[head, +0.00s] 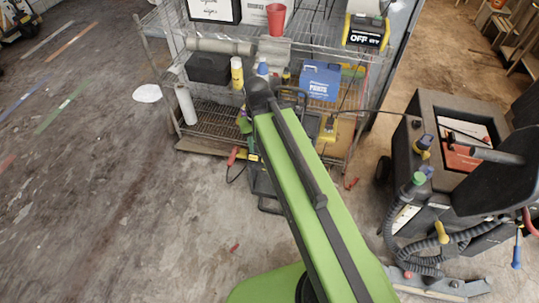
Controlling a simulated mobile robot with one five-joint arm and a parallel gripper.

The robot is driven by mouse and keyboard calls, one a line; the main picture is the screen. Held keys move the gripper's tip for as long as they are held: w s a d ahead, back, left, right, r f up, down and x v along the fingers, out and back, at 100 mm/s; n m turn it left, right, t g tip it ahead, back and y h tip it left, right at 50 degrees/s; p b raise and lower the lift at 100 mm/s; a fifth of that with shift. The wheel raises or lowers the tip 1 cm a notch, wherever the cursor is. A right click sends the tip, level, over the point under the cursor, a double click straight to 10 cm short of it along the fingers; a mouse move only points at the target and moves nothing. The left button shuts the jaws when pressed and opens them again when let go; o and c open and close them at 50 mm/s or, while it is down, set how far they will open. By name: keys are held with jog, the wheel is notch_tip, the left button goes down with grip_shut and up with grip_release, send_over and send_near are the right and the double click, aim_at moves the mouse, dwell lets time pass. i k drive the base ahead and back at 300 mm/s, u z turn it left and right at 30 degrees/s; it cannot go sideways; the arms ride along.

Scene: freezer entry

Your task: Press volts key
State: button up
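I cannot make out a key marked volts. A yellow and black device (366,33) with large white letters starting "OFF" stands on the upper right of the wire shelf (335,57); its face is too small to show separate keys. My green arm reaches up the middle of the head view and ends at a dark joint in front of the shelf. My gripper cannot be made out, and the arm covers part of the shelf.
A red cup (276,18), a black case (208,68), a yellow bottle (237,73) and a blue box (321,80) are on the shelf. A grey machine with hoses (405,160) stands on the right. The floor at left is mostly clear.

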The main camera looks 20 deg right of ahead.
aim_at(252, 157)
jog(key=z, duration=0.05)
jog(key=i, duration=1)
jog(key=z, duration=0.05)
